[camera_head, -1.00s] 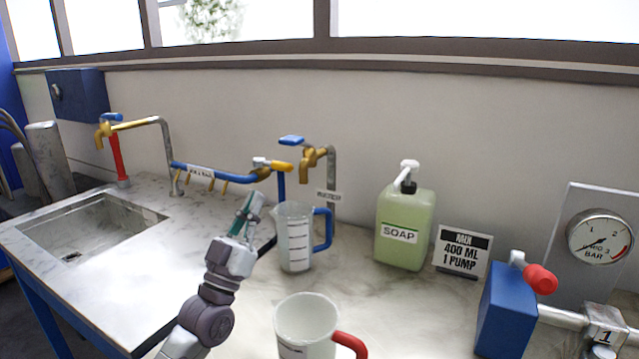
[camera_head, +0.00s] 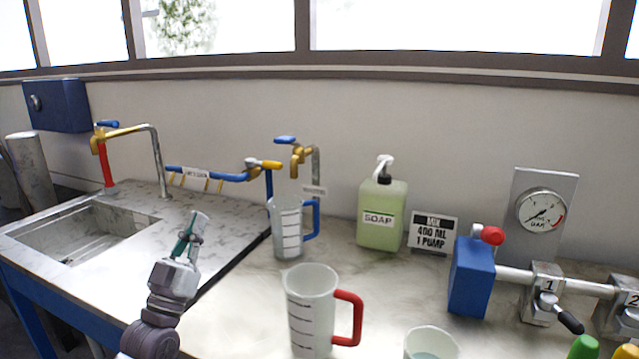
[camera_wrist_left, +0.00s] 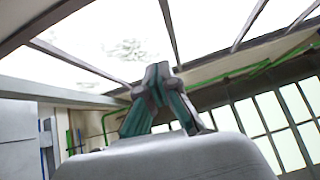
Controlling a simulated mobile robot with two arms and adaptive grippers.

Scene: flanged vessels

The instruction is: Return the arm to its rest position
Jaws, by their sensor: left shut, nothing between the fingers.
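My left gripper (camera_head: 190,236) shows in the head view at the lower left, pointing up, in front of the sink counter. It is shut and empty. In the left wrist view its fingers (camera_wrist_left: 157,92) are together against windows and a ceiling, with no object between them. The blue-handled measuring jug (camera_head: 288,228) stands upright under the brass tap, right of the gripper and apart from it. The red-handled jug (camera_head: 312,305) stands nearer on the counter. My right gripper is not in view.
A soap bottle (camera_head: 382,218), a sign (camera_head: 432,234), a blue box with a red knob (camera_head: 471,278) and a pressure gauge (camera_head: 541,211) stand to the right. A cup (camera_head: 431,345) is at the front edge. The sink (camera_head: 85,232) is at the left.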

